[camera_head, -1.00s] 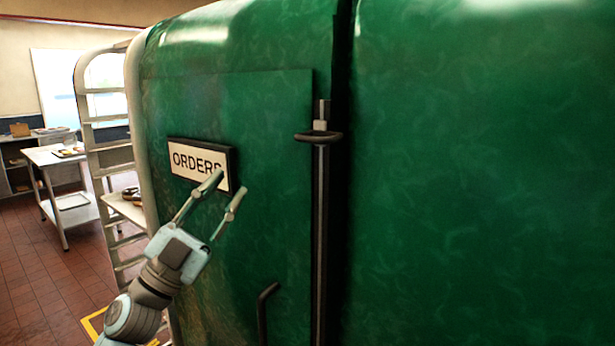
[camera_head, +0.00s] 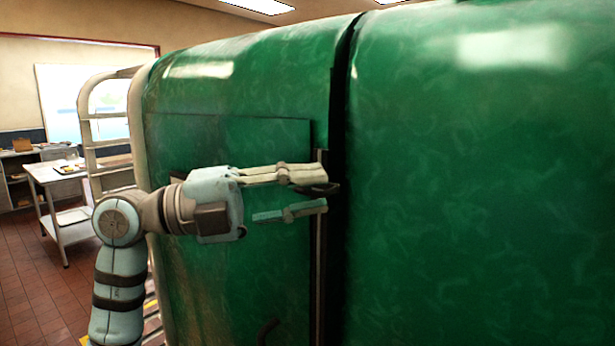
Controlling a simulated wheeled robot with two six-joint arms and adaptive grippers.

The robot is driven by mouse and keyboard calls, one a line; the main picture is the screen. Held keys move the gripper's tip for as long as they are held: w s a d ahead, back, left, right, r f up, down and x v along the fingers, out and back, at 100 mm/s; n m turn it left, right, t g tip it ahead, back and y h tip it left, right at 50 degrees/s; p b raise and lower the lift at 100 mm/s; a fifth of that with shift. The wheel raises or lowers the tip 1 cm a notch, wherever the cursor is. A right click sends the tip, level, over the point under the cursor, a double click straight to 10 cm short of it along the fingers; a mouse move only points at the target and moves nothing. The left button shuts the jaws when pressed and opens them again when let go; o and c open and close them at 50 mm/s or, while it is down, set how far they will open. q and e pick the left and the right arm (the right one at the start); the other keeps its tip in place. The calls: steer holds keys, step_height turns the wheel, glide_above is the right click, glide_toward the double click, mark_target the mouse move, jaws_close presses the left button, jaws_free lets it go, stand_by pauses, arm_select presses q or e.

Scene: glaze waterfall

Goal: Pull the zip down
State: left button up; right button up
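The zip runs as a dark vertical track (camera_head: 320,260) down the seam of the large green cover. Its dark, flat zip pull (camera_head: 331,188) sits near the upper part of the track. My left gripper (camera_head: 323,190) comes in from the left, level with the pull. Its two fingers are apart, one above the pull and one below it. I cannot tell whether either finger touches the pull. The gripper hides part of the pull and track. My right gripper is not in view.
The green cover (camera_head: 470,200) fills the right and middle. A cream rack (camera_head: 107,130) and a white table (camera_head: 58,175) stand at the left. Open tiled floor (camera_head: 25,270) lies at the lower left.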

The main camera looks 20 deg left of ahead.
arm_select(q)
steer(key=shift+d, duration=0.2)
steer(key=shift+w+a, duration=0.1)
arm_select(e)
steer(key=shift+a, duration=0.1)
arm_select(q)
jaws_close()
steer(key=shift+f, duration=0.15)
step_height(320, 180, down, 60)
steer(key=b, duration=2.9)
steer(key=shift+f+b, duration=0.25)
steer(key=shift+b, duration=0.05)
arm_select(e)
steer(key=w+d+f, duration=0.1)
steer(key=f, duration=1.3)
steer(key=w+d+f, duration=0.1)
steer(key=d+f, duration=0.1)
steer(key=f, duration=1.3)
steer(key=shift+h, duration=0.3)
